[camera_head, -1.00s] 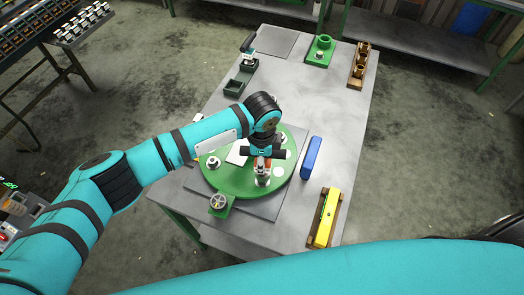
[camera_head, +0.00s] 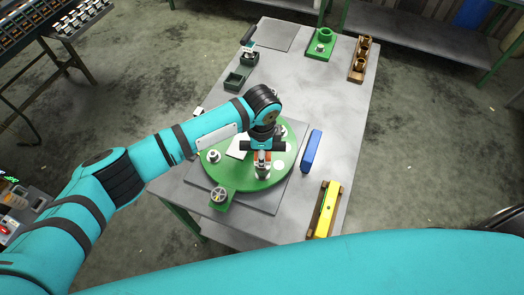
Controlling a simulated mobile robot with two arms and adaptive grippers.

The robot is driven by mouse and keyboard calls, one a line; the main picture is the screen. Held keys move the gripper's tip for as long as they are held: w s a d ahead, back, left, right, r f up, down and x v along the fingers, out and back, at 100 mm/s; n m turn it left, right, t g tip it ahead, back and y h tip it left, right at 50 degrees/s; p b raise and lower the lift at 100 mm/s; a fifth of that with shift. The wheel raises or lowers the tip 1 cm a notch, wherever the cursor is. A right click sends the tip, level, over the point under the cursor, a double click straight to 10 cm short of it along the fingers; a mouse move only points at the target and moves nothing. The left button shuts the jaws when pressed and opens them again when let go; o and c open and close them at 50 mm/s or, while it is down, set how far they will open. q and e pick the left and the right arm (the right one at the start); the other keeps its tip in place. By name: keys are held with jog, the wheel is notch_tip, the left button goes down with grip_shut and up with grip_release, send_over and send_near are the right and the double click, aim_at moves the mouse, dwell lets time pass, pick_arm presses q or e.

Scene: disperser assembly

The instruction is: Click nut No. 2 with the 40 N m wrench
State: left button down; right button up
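A round green disc (camera_head: 240,178) lies on a grey plate on the table. It carries white and metal fittings, including a nut-like one (camera_head: 213,156) at its left. My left gripper (camera_head: 262,158) points down over the disc's right part. An orange and silver upright piece (camera_head: 262,171) shows directly below it, with a dark crossbar above. Whether the fingers grip this piece, and whether it is a wrench or part of the disc's fitting, I cannot tell. My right gripper is not in view. I read no nut number or wrench value.
A blue block (camera_head: 312,151) lies right of the disc. A yellow item (camera_head: 326,209) sits in a brown holder at the table's front right. A small handwheel (camera_head: 218,195) stands at the disc's front. Green and brown fixtures (camera_head: 320,44) (camera_head: 361,60) stand at the back.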

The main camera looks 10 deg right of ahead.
pick_arm(q)
jog(key=shift+f, duration=0.2)
jog(key=shift+f, duration=0.1)
jog(key=shift+f+b, duration=0.5)
jog(key=shift+f, duration=0.1)
jog(key=shift+d+f+b, duration=0.1)
jog(key=shift+f+b, duration=0.3)
jog(key=shift+f, duration=0.3)
